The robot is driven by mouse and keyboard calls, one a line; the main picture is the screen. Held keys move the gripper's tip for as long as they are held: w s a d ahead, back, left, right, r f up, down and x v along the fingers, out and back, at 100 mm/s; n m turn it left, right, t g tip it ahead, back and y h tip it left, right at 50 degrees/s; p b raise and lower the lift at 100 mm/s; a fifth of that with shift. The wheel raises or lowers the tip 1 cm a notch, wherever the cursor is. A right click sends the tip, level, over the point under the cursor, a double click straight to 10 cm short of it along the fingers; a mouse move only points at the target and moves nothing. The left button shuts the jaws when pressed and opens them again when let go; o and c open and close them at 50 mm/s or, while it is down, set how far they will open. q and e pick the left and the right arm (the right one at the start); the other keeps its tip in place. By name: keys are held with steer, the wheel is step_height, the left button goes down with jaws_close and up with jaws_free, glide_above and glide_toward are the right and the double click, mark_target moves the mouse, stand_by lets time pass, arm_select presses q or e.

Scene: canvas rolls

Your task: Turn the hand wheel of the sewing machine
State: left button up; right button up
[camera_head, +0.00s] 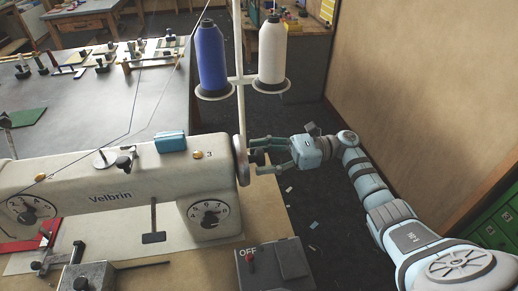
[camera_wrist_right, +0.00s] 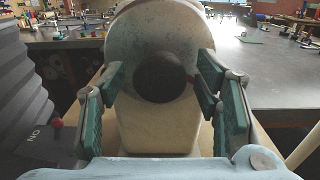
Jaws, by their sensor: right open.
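The cream sewing machine (camera_head: 110,190), marked "Velbrin", stands at the left. Its hand wheel (camera_head: 241,160) is a pale disc on the machine's right end, seen nearly edge-on. In the right wrist view the hand wheel (camera_wrist_right: 125,45) faces me, with a dark round hub (camera_wrist_right: 160,77) in its middle. My right gripper (camera_head: 257,157) is open beside the wheel's outer face. In the wrist view its green-padded fingers (camera_wrist_right: 157,88) stand on either side of the hub, with gaps between pads and hub. My left gripper is not in view.
A grey switch box (camera_head: 275,265) with a red lever, marked OFF, sits at the front table edge. A thread stand (camera_head: 240,90) holds a blue cone (camera_head: 210,58) and a white cone (camera_head: 272,52) behind the wheel. Open floor lies to the right.

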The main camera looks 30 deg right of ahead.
steer(key=shift+w+a, duration=0.15)
steer(key=shift+a, duration=0.25)
steer(key=shift+f, duration=0.1)
steer(key=shift+d, duration=0.1)
